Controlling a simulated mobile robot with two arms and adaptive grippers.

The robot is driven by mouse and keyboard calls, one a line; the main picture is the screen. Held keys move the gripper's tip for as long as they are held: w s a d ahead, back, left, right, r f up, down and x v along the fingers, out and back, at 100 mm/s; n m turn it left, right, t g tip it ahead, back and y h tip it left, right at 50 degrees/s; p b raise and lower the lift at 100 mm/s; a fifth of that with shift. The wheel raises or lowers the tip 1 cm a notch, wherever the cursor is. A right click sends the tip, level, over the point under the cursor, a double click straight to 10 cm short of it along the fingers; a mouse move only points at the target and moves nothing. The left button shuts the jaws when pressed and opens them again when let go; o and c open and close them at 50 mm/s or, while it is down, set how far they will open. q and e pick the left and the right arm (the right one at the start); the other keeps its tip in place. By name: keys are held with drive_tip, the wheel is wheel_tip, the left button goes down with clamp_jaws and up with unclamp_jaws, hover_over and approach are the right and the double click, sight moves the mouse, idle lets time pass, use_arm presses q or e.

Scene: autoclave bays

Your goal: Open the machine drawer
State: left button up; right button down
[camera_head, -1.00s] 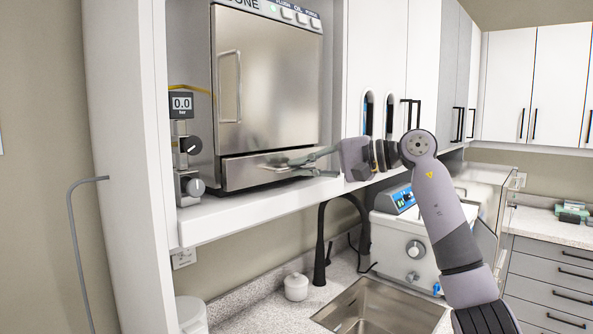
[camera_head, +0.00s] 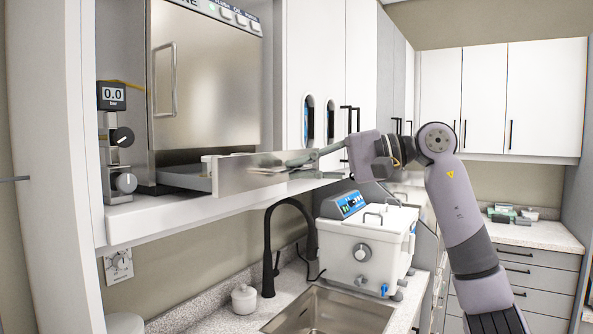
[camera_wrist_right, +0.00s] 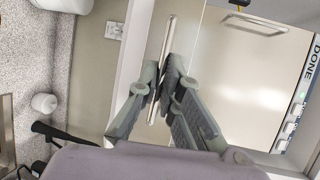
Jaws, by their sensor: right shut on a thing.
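The machine (camera_head: 205,80) is a steel-fronted unit on a white shelf in the head view, with its tall upper door shut. Its low drawer stands out from the body, its steel front panel (camera_head: 232,175) well forward of the machine. My left gripper is not in view.
A pressure gauge with knobs (camera_head: 115,130) stands left of the machine. Below the shelf (camera_head: 160,218) are a black tap (camera_head: 268,250), a sink (camera_head: 325,312), a white lidded jar (camera_head: 244,298) and a white bath unit (camera_head: 365,245). Wall cabinets (camera_head: 375,60) rise to the right.

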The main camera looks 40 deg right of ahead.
drive_tip(key=shift+f, duration=0.1)
drive_tip(key=c, duration=1.8)
unclamp_jaws()
drive_tip(key=shift+o, duration=0.2)
drive_tip(key=v, duration=1.2)
